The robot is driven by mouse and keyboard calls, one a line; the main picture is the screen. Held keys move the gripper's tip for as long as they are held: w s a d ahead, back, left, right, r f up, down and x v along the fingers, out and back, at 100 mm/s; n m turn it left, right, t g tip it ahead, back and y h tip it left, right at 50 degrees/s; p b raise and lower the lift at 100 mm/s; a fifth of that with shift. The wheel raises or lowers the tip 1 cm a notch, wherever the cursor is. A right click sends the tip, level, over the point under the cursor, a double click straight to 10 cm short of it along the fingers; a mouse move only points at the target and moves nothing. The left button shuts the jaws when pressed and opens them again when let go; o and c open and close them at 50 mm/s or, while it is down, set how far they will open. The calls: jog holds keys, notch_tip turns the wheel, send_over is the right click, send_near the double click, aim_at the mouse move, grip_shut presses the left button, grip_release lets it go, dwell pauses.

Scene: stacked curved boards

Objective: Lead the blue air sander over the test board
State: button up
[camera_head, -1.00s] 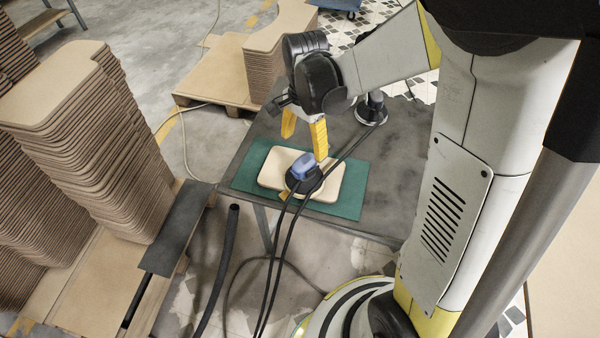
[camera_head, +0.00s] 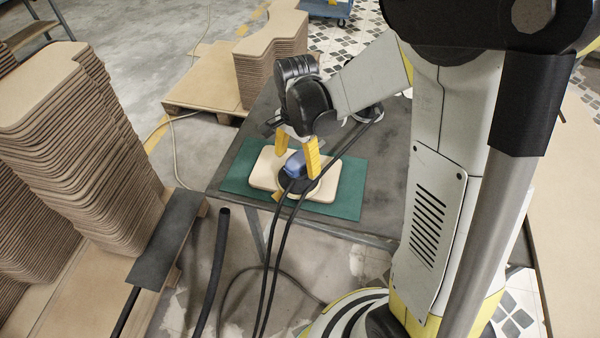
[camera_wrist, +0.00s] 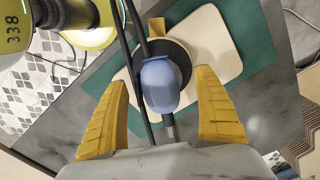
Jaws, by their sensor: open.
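The blue air sander (camera_head: 295,165) stands on the pale test board (camera_head: 325,188), its dark round pad on the board's surface and dark hoses running off it toward the front. The board lies on a green mat (camera_head: 347,200) on the grey table. My gripper (camera_head: 297,160) is open, its yellow fingers pointing down on either side of the sander. In the wrist view the sander's blue body (camera_wrist: 160,86) sits between the two spread fingers (camera_wrist: 163,100), with a gap on each side. The hoses pass close to the left finger there.
Tall stacks of curved boards (camera_head: 75,140) stand on the left, with more on a pallet (camera_head: 205,85) behind. A dark round object (camera_head: 368,112) stands at the table's back edge. The grey tabletop (camera_head: 385,150) is bare on the right.

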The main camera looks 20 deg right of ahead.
jog(key=c, duration=0.8)
jog(key=shift+c, duration=0.3)
jog(key=shift+r, duration=0.15)
jog(key=shift+r+p, duration=0.45)
jog(key=shift+c, duration=0.6)
jog(key=shift+r+p, duration=1.4)
jog(key=shift+r, duration=0.55)
jog(key=shift+f+b, duration=2.05)
jog(key=shift+f, duration=0.4)
